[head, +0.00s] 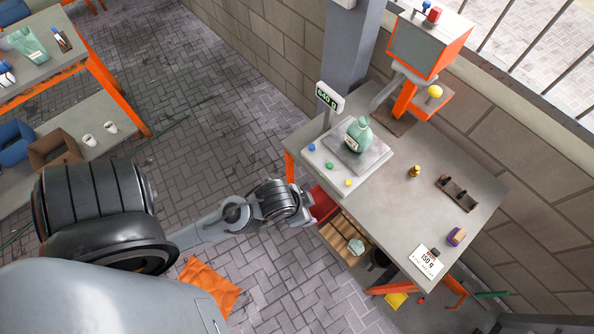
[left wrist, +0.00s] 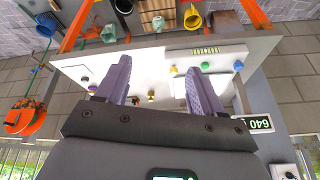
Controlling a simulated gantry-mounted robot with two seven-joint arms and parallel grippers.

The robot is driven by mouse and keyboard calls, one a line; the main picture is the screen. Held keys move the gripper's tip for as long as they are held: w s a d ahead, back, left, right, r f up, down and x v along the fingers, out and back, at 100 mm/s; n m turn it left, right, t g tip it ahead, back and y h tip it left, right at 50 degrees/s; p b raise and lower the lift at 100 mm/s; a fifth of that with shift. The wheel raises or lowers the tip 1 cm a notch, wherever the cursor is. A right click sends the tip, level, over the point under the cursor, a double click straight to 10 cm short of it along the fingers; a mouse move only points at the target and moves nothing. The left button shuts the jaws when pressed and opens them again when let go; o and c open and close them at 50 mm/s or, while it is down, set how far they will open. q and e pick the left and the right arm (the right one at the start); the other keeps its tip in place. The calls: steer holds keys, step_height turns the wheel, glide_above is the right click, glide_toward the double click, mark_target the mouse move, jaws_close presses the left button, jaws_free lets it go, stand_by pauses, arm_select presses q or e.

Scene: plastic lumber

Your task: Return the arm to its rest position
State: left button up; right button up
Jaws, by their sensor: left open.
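My left arm comes in from the left in the head view, and its wrist end (head: 300,208) hangs beside the left front edge of the workbench (head: 400,215). The fingertips are hard to make out there. In the left wrist view, the two purple fingers of my left gripper (left wrist: 157,78) are apart with nothing held between them. The bench appears upside down beyond them. My right gripper is in neither view.
A brass weight (head: 414,171), dark rack (head: 457,194), purple block (head: 456,236) and 150 g card (head: 426,262) are on the bench. Open paved floor (head: 215,120) lies left.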

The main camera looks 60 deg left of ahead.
arm_select(q)
steer(key=s, duration=0.1)
steer(key=s+d, duration=0.1)
steer(key=s+r+g, duration=0.1)
steer(key=shift+s+d, duration=0.15)
steer(key=shift+d, duration=0.2)
step_height(320, 180, up, 12)
steer(key=p, duration=1.2)
steer(key=shift+f, duration=0.15)
